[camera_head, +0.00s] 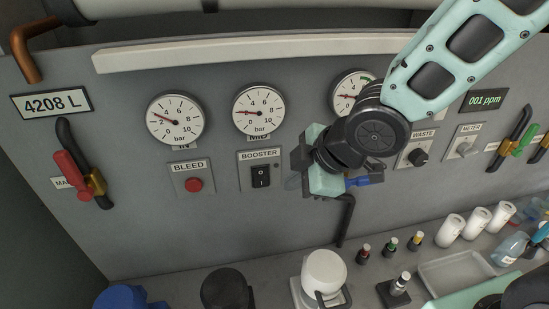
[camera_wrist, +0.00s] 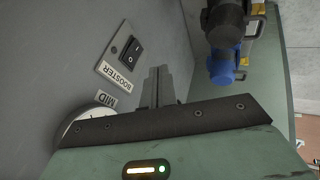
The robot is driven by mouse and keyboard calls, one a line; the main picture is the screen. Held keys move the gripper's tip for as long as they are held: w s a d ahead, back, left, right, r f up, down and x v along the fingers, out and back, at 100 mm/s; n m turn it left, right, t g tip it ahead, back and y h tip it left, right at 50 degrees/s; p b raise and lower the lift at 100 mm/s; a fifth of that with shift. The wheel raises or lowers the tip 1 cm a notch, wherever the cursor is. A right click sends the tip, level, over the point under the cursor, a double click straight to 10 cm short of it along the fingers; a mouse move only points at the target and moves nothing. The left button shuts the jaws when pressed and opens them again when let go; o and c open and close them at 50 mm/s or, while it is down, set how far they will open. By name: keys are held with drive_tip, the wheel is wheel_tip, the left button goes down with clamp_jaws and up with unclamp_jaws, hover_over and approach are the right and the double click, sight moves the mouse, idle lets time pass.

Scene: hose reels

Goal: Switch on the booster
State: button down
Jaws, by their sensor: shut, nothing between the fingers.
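The booster switch (camera_head: 261,176) is a black rocker on a grey plate under the BOOSTER label (camera_head: 260,155). A small dark dot, perhaps a lamp, sits beside the rocker on the plate. I cannot tell which side of the rocker is pressed in. The switch also shows at the upper left of the wrist view (camera_wrist: 131,49). My gripper (camera_head: 292,183) is just right of the switch plate in the head view. In the wrist view my fingers (camera_wrist: 159,74) are together, empty, and to the right of the switch, apart from it.
The red BLEED button (camera_head: 194,185) is left of the switch. Pressure gauges (camera_head: 259,111) sit above. A black bent pipe (camera_head: 346,220) is below my gripper. The WASTE knob (camera_head: 418,157) is to the right. A white canister (camera_head: 323,271) and small bottles (camera_head: 389,243) stand below the panel.

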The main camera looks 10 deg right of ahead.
sight(261, 177)
drive_tip(key=shift+w, duration=0.1)
idle(0.3)
drive_tip(key=w+a+f+b, duration=0.1)
drive_tip(key=w+a+f, duration=0.2)
drive_tip(key=w+f, duration=0.5)
drive_tip(key=shift+w+a+f, duration=0.2)
drive_tip(key=shift+a+f, duration=0.1)
drive_tip(key=shift+b, duration=0.3)
